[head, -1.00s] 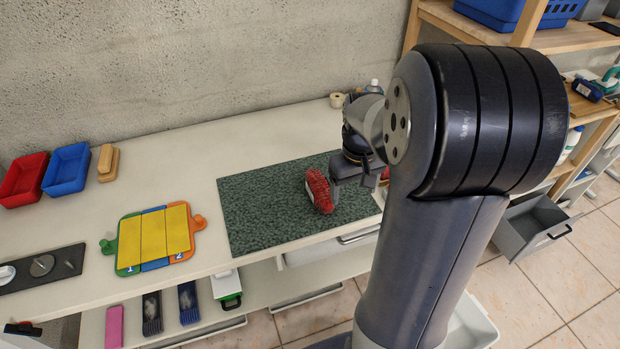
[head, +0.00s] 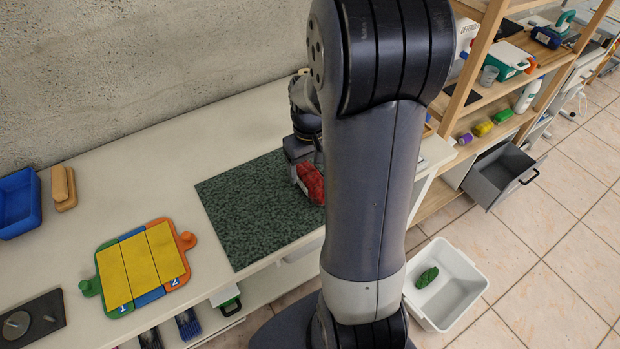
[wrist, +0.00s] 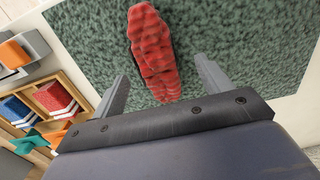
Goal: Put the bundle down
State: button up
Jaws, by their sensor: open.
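The red, knobbly bundle (head: 310,184) appears to lie on the dark green speckled mat (head: 232,215) on the white bench. My arm hides the mat's right part in the head view. In the wrist view the bundle (wrist: 152,48) lies lengthwise over the mat (wrist: 250,50), its near end between the fingers. My gripper (wrist: 161,68) is open, with a visible gap between the bundle and each finger. In the head view my gripper (head: 298,152) is close against the bundle and partly hidden.
A yellow-panelled board (head: 142,265) lies left of the mat. A blue tray (head: 18,203) and a wooden block (head: 63,188) stand farther left. A white bin (head: 450,300) with a green item (head: 427,277) is on the floor. A grey drawer (head: 500,175) hangs open at right.

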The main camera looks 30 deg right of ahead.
aim_at(311, 172)
jog(key=shift+w+d+f+p, duration=0.15)
jog(key=shift+f+p, duration=0.25)
jog(key=shift+f, duration=2.2)
jog(key=c, duration=1.2)
jog(key=shift+r, duration=0.15)
